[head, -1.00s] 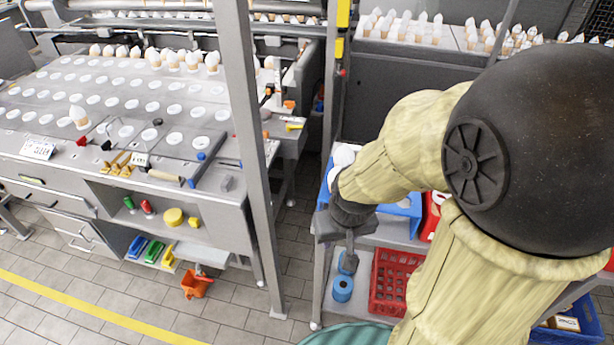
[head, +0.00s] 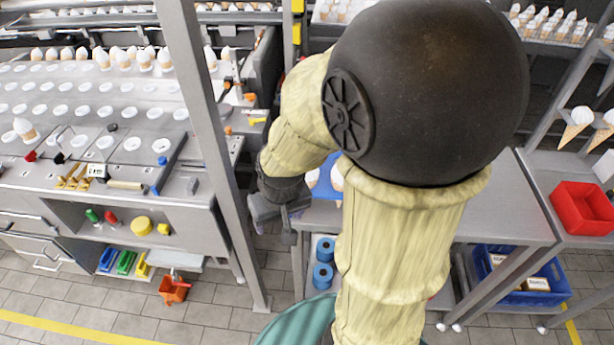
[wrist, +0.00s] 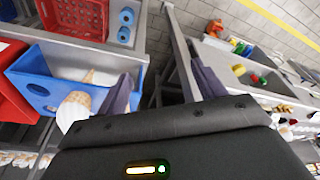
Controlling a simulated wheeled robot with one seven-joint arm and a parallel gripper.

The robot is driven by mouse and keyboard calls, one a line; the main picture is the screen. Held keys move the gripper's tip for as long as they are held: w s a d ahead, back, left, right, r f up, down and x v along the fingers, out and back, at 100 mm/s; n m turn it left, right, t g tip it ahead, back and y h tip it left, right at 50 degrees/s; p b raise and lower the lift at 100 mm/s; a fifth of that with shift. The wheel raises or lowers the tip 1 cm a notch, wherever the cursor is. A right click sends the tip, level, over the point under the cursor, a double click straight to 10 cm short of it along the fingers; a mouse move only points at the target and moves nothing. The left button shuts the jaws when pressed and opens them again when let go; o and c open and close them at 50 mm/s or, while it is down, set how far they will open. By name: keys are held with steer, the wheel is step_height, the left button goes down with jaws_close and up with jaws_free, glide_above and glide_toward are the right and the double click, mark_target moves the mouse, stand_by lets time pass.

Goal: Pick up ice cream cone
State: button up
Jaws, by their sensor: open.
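Two ice cream cones with white tops, a left one (head: 312,177) and a right one (head: 338,180), show beside my arm in the head view, at a blue tray (head: 325,190). My arm hides part of them. In the wrist view, a cone with a white top (wrist: 73,108) is at the blue tray (wrist: 38,92), left of my fingers, and another tan cone (wrist: 97,77) lies inside it. My gripper (head: 280,222) is open and empty, left of the tray. In the wrist view its fingers (wrist: 162,88) are apart, with the table edge and floor between them.
A grey post (head: 215,150) stands left of my gripper, beside a workbench (head: 80,180) with tools and more cones. Blue rolls (head: 323,262) sit on the lower shelf. A red tray (head: 582,208) is at the right, near racked cones (head: 576,124). The grey tabletop (head: 495,215) right of my arm is clear.

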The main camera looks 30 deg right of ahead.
steer(key=shift+o, duration=0.5)
steer(key=w+d+r+m+g+p, duration=0.1)
steer(key=w+d+r+m+p, duration=0.5)
steer(key=w+d+r, duration=0.1)
step_height(320, 180, up, 2)
steer(key=shift+w+m+g, duration=0.3)
steer(key=shift+w, duration=0.2)
step_height(320, 180, up, 5)
steer(key=m+g+p, duration=0.1)
steer(key=m+p, duration=0.2)
steer(key=m, duration=0.2)
glide_above(311, 178)
steer(key=w, duration=0.2)
steer(key=shift+w+d+f, duration=0.1)
steer(key=shift+d+f, duration=0.2)
steer(key=shift+d, duration=0.1)
step_height(311, 178, down, 12)
steer(key=p, duration=0.2)
steer(key=shift+f+p, duration=0.1)
steer(key=shift+p, duration=0.2)
steer(key=shift+f, duration=0.1)
steer(key=shift+w+f+p, duration=0.2)
steer(key=shift+f+p, duration=0.45)
steer(key=shift+f, duration=0.6)
steer(key=shift+w+f+p, duration=0.15)
steer(key=shift+f+p, duration=0.45)
steer(key=shift+f, duration=0.65)
